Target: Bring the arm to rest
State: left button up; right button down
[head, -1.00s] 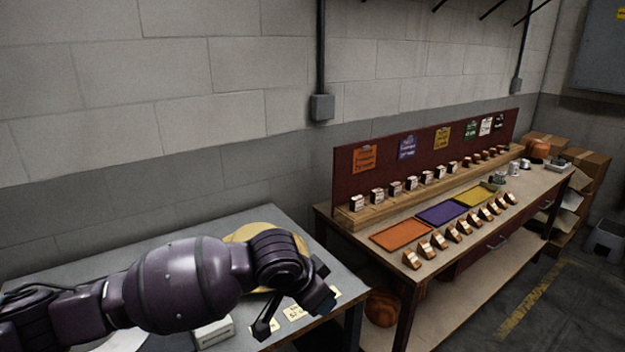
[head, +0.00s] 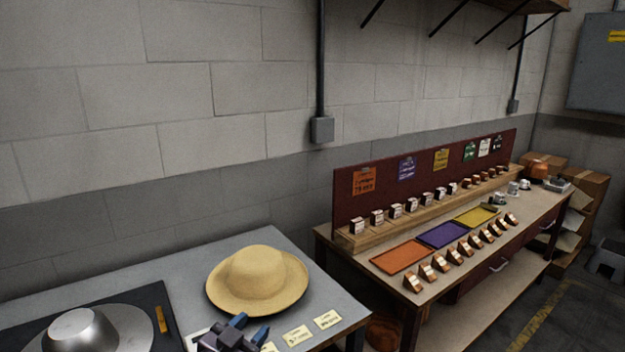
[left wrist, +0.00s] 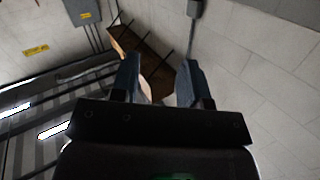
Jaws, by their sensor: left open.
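My left gripper (head: 250,328) shows at the bottom edge of the head view, in front of the grey table's near part. Its fingers are apart with nothing between them. In the left wrist view the two dark fingers (left wrist: 160,80) stand open, with wall, a shelf and an electrical box beyond them. A straw hat (head: 257,280) sits on the grey table, apart from the gripper and behind it. The rest of my left arm is out of the head view. My right gripper is in neither view.
A metal hat form (head: 70,332) on a dark plate stands at left on the grey table (head: 190,270). Small cards (head: 297,336) lie near its right front edge. A longer bench (head: 385,272) to the right holds coloured mats (head: 443,235) and several small blocks.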

pick_arm(q)
jog(key=s+a+f+n+g+y, duration=0.2)
jog(key=s+a+f+n+y, duration=0.1)
jog(key=s+a+f, duration=0.5)
jog(key=s+a+f+n+g+y, duration=0.1)
jog(key=s+a+f+n+y, duration=0.2)
jog(key=s+a+f, duration=0.5)
jog(key=s+f+y, duration=0.1)
jog(key=s+f, duration=0.4)
jog(key=s, duration=0.2)
jog(key=shift+f+g, duration=0.2)
jog(key=shift+g, duration=0.2)
